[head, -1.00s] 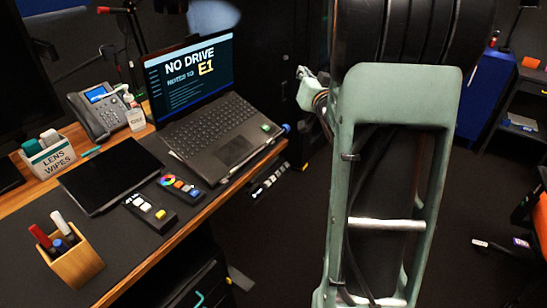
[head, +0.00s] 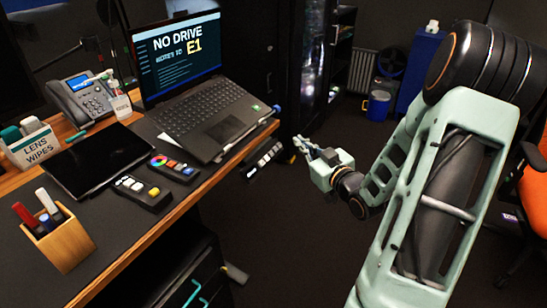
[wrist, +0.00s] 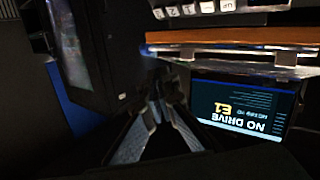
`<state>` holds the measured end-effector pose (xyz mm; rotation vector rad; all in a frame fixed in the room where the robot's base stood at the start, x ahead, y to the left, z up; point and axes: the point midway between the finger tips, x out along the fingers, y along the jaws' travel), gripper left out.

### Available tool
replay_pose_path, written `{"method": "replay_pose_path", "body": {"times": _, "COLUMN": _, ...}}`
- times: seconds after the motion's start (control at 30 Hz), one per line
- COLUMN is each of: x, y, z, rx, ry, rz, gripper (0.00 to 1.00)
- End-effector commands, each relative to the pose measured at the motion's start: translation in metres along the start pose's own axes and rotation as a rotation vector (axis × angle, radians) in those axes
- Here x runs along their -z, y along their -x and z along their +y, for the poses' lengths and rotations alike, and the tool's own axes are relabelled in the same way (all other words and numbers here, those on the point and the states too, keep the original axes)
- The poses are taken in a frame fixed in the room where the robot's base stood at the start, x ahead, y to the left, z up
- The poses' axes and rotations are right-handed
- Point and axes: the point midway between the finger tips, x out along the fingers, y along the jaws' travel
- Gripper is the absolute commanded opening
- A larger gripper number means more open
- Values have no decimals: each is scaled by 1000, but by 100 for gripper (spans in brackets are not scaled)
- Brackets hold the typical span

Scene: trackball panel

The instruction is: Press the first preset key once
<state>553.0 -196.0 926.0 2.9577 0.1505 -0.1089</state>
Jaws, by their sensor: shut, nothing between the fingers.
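A dark strip with a row of pale keys (head: 262,160) is fixed at the desk's right edge, below the laptop.
A laptop (head: 208,115) stands open on the desk, showing "NO DRIVE E1". Two small key units, one with white and yellow keys (head: 140,192) and one with a colour wheel (head: 175,168), lie on the desk mat. A pen holder (head: 65,243) stands front left.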

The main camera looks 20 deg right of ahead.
Motion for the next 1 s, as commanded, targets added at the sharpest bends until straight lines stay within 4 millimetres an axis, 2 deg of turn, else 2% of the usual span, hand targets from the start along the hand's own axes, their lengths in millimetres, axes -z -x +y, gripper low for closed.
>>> {"method": "replay_pose_path", "body": {"times": 0.43, "x": -6, "y": -6, "z": -5, "rx": 1, "ry": -2, "rz": 0, "gripper": 0}}
{"method": "replay_pose_path", "body": {"times": 1.0, "x": -43, "y": -56, "z": -41, "rx": 1, "ry": -1, "rz": 0, "gripper": 0}}
